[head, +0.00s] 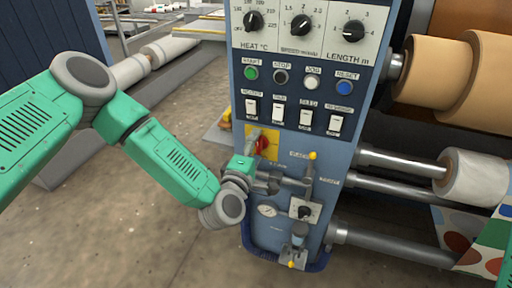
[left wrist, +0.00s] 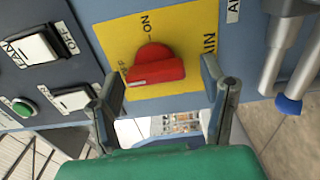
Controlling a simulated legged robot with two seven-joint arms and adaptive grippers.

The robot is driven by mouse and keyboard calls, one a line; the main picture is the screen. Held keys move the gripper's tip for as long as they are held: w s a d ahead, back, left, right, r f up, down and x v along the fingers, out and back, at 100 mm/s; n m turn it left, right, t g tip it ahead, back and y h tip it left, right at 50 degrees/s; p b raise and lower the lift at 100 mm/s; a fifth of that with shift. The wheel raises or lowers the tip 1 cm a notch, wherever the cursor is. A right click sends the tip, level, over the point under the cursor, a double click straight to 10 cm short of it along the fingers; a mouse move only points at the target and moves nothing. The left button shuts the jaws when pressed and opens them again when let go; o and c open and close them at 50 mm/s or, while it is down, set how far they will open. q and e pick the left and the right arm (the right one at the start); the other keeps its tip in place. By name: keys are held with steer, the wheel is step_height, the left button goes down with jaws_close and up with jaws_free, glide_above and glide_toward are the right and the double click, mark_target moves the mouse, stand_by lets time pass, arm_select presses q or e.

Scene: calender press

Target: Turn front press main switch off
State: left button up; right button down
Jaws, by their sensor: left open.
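The main switch is a red rotary knob (head: 262,144) on a yellow plate (head: 273,154) on the front of the blue press panel. In the left wrist view the red knob (left wrist: 155,66) sits on the yellow plate (left wrist: 190,30), with an ON mark beside it and a partly hidden mark at its left. I cannot tell which mark it points to. My left gripper (head: 255,156) is at the plate in the head view. In the left wrist view its two fingers (left wrist: 165,100) are spread and empty, with the knob ahead between them, apparently untouched. My right gripper is not in view.
Above the plate are white rocker switches (head: 306,118), coloured push buttons (head: 312,82) and black dials (head: 302,25). A grey lever assembly (head: 310,181) and a gauge (head: 268,210) are close below and right. Rollers (head: 470,175) stand at the right.

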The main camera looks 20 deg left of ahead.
arm_select(q)
steer(key=s, duration=1.2)
steer(key=shift+a, duration=0.2)
steer(key=s+d+f+m+g+h+p, duration=0.1)
steer(key=s+f+m+g+h+p, duration=0.1)
steer(key=s+f+m+g+p, duration=0.3)
steer(key=s+d+f+m+g+h+p, duration=0.1)
steer(key=s+f+m+g+h+p, duration=0.15)
steer(key=s+m+g, duration=0.4)
steer(key=s+a+m+g+y+p, duration=0.4)
steer(key=s+a+m+g+y, duration=0.1)
steer(key=s+a, duration=0.7)
steer(key=shift+s+a+r+m+g, duration=0.25)
steer(key=shift+s+m+g, duration=0.2)
steer(key=shift+s+m, duration=0.4)
